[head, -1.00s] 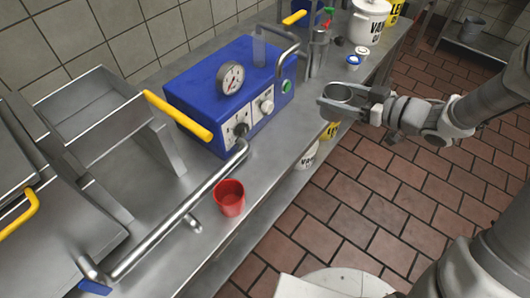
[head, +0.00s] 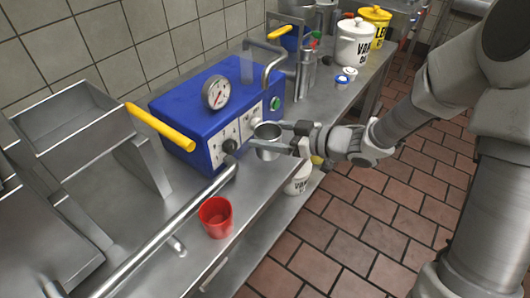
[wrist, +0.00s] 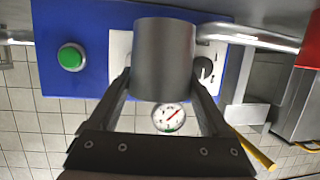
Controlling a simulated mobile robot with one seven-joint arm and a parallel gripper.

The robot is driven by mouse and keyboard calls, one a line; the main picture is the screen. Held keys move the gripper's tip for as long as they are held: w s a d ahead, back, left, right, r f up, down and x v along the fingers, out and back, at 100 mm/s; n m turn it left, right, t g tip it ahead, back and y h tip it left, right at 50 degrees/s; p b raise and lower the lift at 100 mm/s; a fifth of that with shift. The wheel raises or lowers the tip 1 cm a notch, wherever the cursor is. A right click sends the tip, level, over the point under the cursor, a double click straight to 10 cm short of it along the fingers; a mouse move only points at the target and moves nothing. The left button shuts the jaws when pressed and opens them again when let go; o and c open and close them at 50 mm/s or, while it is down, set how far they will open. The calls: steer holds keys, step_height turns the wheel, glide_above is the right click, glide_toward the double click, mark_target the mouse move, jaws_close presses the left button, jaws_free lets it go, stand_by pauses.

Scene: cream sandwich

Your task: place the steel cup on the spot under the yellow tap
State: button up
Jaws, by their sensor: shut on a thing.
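The steel cup (head: 268,150) is held upright by my gripper (head: 284,141) in front of the blue machine's front panel. The wrist view shows the cup (wrist: 163,60) between the two fingers, which are shut on its sides. A yellow handle (head: 160,127) sticks out at the left end of the blue machine, left of the cup. Another yellow handle (head: 280,32) shows farther back. I cannot tell which of these is the yellow tap, and no marked spot under either is clear to see.
A red cup (head: 216,217) stands on the steel counter near its front edge, beside a steel pipe (head: 165,228). The blue machine (head: 190,108) has a gauge (head: 216,92) and green button (head: 275,103). White (head: 357,42) and yellow (head: 375,22) pots stand at the back.

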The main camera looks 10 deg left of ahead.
steer(key=shift+a+f, duration=0.4)
steer(key=shift+f, duration=0.05)
steer(key=shift+f+b, duration=1.05)
steer(key=shift+f, duration=0.7)
steer(key=shift+f, duration=0.1)
